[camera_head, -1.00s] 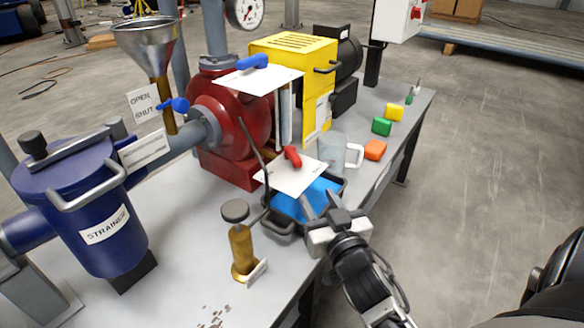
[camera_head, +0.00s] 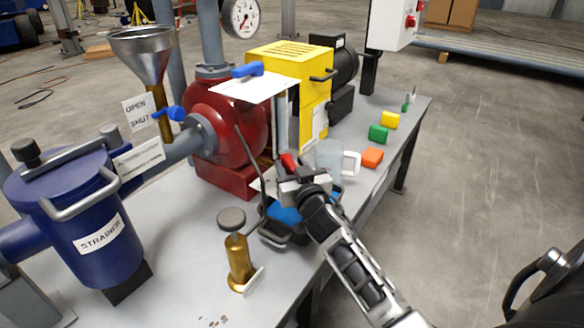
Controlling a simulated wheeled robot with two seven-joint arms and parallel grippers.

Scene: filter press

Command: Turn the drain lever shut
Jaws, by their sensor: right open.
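The drain lever looks to be the small red handle (camera_head: 288,162) low on the front of the red pump (camera_head: 228,125). Only its upper part shows; my right gripper hides the rest. My right gripper (camera_head: 292,176) is at the lever, over the tray, with its jaws open. I cannot tell whether its fingers touch the lever or sit around it. The white plate behind the lever is mostly covered by the gripper. My left gripper is not in view.
A black tray (camera_head: 272,235) with blue inside lies under my right gripper. A clear jug (camera_head: 328,158) stands close to its right. A brass post (camera_head: 238,258) stands at front left, and the blue strainer (camera_head: 85,225) at far left. Coloured blocks (camera_head: 379,133) line the right edge.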

